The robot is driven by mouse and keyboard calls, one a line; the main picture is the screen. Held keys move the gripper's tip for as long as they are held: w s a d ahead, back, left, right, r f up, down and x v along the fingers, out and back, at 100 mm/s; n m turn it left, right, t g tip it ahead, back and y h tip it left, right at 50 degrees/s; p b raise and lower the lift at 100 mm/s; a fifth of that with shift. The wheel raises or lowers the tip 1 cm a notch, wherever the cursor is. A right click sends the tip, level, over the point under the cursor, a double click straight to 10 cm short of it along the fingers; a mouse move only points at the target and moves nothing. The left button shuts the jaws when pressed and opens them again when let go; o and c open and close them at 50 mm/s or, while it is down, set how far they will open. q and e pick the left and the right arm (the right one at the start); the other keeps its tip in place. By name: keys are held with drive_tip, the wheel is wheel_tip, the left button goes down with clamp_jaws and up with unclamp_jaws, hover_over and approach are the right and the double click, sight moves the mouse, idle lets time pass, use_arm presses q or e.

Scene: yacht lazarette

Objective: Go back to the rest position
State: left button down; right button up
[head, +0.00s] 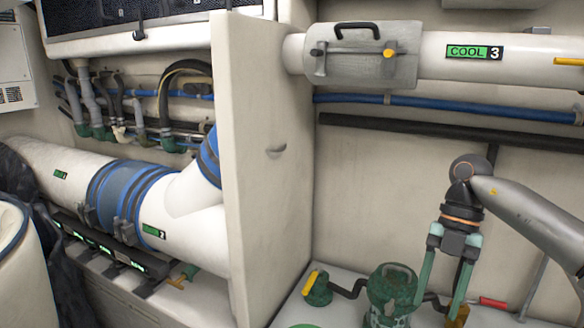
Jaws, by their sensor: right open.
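My right gripper (440,302) comes in from the right and points down, with its two green fingers apart. It hangs over the white ledge at the lower right, just right of a worn green canister-like fitting (390,288). A yellow piece (459,314) shows at the tip of its right finger; I cannot tell if they touch. I see nothing held between the fingers. What lies directly under the fingertips is partly hidden. My left gripper is not in view.
A green valve with a yellow handle (316,288) and a red-handled part (493,302) sit on the ledge (345,312). A white upright panel (262,160) divides the space. A white pipe marked COOL 3 (470,70) runs above; blue-banded white piping (125,192) lies left.

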drive_tip(key=s+a+f+n+g+y+p, duration=0.1)
drive_tip(key=s+a+f+n+y, duration=0.2)
drive_tip(key=a, duration=0.6)
drive_tip(key=s+a+f+y+p, duration=0.15)
drive_tip(key=a+y, duration=0.25)
drive_tip(key=a, duration=0.4)
drive_tip(key=a+r+m+t+y+p, duration=0.25)
drive_tip(key=a+m+t+y, duration=0.35)
drive_tip(key=a+y, duration=0.5)
drive_tip(key=d+f+m+t+h+p, duration=0.3)
drive_tip(key=d+f+m+t+h, duration=1)
drive_tip(key=m, duration=0.6)
drive_tip(key=s+d+f+m+g+h, duration=0.2)
drive_tip(key=s+d+f, duration=0.1)
drive_tip(key=s+f, duration=0.3)
drive_tip(key=s+d+f+m+g+h+p, duration=0.1)
drive_tip(key=s+d+f+m+g+h, duration=0.1)
drive_tip(key=s+f, duration=0.4)
drive_tip(key=s+d+g+h, duration=0.1)
drive_tip(key=s+d, duration=0.1)
drive_tip(key=s, duration=0.1)
drive_tip(key=shift+s+d+f+m, duration=0.15)
drive_tip(key=shift+f+m, duration=0.1)
drive_tip(key=shift+m, duration=0.15)
